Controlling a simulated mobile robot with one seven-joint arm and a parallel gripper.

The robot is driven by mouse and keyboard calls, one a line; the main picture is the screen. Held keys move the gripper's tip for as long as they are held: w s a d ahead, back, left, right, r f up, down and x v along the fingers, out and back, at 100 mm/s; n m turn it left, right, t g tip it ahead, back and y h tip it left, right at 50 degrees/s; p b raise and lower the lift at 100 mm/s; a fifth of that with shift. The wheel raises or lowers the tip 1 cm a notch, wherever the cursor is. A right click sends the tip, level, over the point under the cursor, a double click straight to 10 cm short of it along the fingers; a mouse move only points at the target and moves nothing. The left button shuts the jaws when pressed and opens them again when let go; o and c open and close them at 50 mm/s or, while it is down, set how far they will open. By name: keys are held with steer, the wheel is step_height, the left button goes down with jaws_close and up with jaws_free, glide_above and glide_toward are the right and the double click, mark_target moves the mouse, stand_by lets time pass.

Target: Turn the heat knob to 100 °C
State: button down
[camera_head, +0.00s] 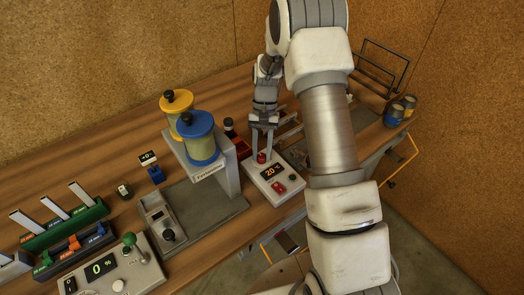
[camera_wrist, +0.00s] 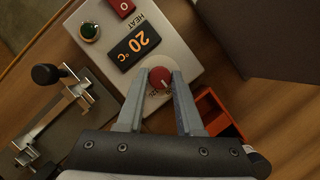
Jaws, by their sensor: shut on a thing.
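The heat unit (camera_head: 284,186) is a pale box near the table's front edge. Its orange display (camera_wrist: 134,44) reads 20 °C beside the word HEAT. The red heat knob (camera_wrist: 159,77) has a pale line on its top and stands at one end of the panel. It also shows in the head view (camera_head: 262,157). My gripper (camera_wrist: 160,78) points down at the panel, with one finger on each side of the knob. It is shut on the knob. The fingers hide part of the knob's sides and the marking around it.
A green button (camera_wrist: 89,30) and a red switch (camera_wrist: 122,7) sit on the same panel. A red-orange bin (camera_wrist: 214,112) lies close to the fingers. A metal fixture with a black handle (camera_wrist: 47,74) stands on the other side. A stand with yellow and blue hoppers (camera_head: 200,140) is left of the unit.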

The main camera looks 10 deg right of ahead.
steer(key=c, duration=0.6)
jaws_free()
steer(key=shift+o, duration=0.2)
steer(key=v, duration=1.7)
steer(key=shift+w, duration=0.2)
steer(key=shift+r, duration=0.25)
